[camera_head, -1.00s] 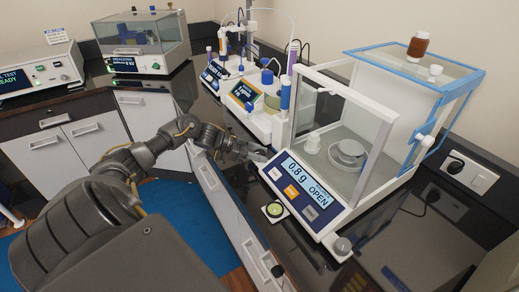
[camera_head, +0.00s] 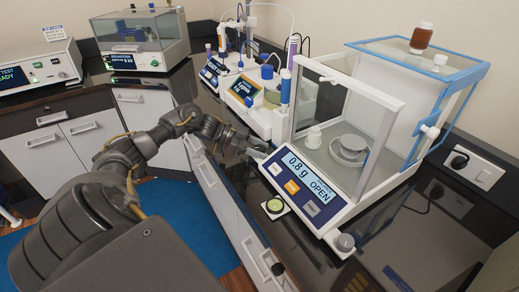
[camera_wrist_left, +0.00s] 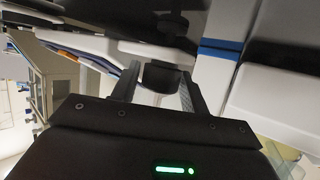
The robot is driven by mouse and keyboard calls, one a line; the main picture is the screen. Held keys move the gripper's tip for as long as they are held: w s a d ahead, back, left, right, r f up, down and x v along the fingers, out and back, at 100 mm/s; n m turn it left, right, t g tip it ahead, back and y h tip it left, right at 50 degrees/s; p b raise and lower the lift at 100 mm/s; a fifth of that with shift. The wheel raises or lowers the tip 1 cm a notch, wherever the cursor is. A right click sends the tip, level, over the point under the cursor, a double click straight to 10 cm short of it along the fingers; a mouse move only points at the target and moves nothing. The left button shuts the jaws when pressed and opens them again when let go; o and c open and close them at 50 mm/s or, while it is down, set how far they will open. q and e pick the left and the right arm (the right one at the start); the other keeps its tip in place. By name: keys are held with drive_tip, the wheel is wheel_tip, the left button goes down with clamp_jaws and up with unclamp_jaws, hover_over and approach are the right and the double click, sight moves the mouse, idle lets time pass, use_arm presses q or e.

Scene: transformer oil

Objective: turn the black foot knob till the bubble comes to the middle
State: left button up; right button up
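The white balance (camera_head: 318,228) stands on the dark bench, its display reading 0.8 g and OPEN. The round green bubble level (camera_head: 274,206) sits on a white plate by its front edge; the bubble's exact place is too small to tell. My left gripper (camera_head: 258,149) is at the balance's left front corner. In the left wrist view, a black foot knob (camera_wrist_left: 160,76) sits between the tips of my left gripper (camera_wrist_left: 160,84) and fills the gap between them. The head view does not show this knob clearly. My right gripper is not in view.
A brown bottle (camera_head: 421,38) stands on top of the balance's glass housing. A titrator with bottles (camera_head: 262,100) stands close behind my left gripper. Bench space is free at the front right.

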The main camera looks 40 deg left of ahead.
use_arm(q)
drive_tip(key=shift+a, duration=0.1)
drive_tip(key=b+v, duration=0.2)
drive_tip(key=v, duration=0.7)
drive_tip(key=shift+s+a+f+b, duration=0.1)
drive_tip(key=shift+s+a+b, duration=0.15)
drive_tip(key=shift+b, duration=0.15)
drive_tip(key=shift+s+a+r, duration=0.3)
drive_tip(key=shift+a+r, duration=0.1)
